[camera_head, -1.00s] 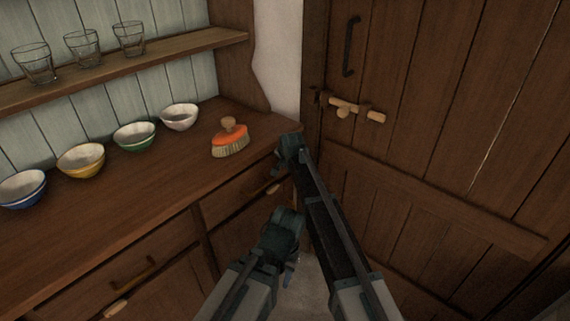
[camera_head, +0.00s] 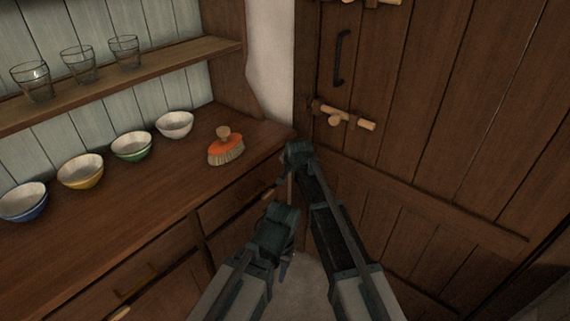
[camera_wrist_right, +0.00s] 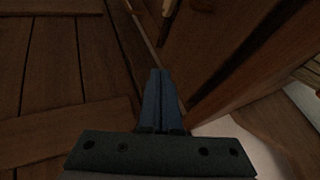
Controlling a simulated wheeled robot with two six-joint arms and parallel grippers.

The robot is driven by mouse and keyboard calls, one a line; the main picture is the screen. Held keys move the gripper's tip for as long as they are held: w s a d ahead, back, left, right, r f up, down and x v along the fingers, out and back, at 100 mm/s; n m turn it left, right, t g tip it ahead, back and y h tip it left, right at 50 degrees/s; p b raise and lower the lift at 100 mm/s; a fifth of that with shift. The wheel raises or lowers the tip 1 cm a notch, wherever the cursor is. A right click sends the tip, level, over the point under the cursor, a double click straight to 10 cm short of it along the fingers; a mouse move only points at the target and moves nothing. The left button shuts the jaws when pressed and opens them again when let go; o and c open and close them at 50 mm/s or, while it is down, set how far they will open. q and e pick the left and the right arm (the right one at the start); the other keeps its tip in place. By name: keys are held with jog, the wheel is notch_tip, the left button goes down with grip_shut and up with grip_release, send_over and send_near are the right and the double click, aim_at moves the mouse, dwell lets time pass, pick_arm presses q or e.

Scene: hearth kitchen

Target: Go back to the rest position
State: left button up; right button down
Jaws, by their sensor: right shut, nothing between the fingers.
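My left arm (camera_head: 275,230) comes in from the lower left in the head view and bends in front of the cabinet's drawers. Its gripper (camera_head: 287,268) hangs low beyond the bend, small and dark, and I cannot tell how its fingers stand. My right arm (camera_head: 330,220) reaches up to the cabinet's front right corner, near the door. My right gripper (camera_wrist_right: 160,100) shows in the right wrist view with its blue fingers together and nothing between them. Its fingers are hidden or unclear in the head view.
The wooden counter (camera_head: 120,225) holds several bowls and an orange brush (camera_head: 226,148). Glasses stand on the shelf (camera_head: 150,75). A closed plank door (camera_head: 440,110) with a wooden latch (camera_head: 342,117) stands right. Pale floor (camera_head: 305,280) shows between my arms.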

pick_arm(q)
notch_tip(320, 180, up, 3)
jog(key=shift+f+p, duration=0.2)
jog(key=shift+p, duration=0.55)
pick_arm(e)
jog(key=v, duration=0.3)
jog(key=shift+s+r, duration=0.1)
jog(key=shift+d, duration=0.1)
jog(key=s+d+f+n+g+h, duration=0.1)
jog(key=s+d+n+g, duration=0.1)
jog(key=s+d, duration=0.65)
jog(key=s+d+f+n+g, duration=0.2)
jog(key=s+d, duration=0.3)
jog(key=s, duration=0.6)
jog(key=s+d+f+n+g+h, duration=0.1)
jog(key=s+d+n+g, duration=0.1)
jog(key=s+d, duration=0.6)
pick_arm(q)
notch_tip(320, 180, up, 8)
jog(key=p, duration=0.8)
jog(key=shift+r, duration=0.15)
pick_arm(e)
jog(key=s+a+r+n, duration=0.2)
jog(key=s+a+r, duration=0.2)
jog(key=a, duration=0.2)
jog(key=s+a+r+n+g+h, duration=0.1)
jog(key=s+a+r, duration=0.3)
jog(key=a, duration=0.2)
jog(key=shift+n, duration=0.4)
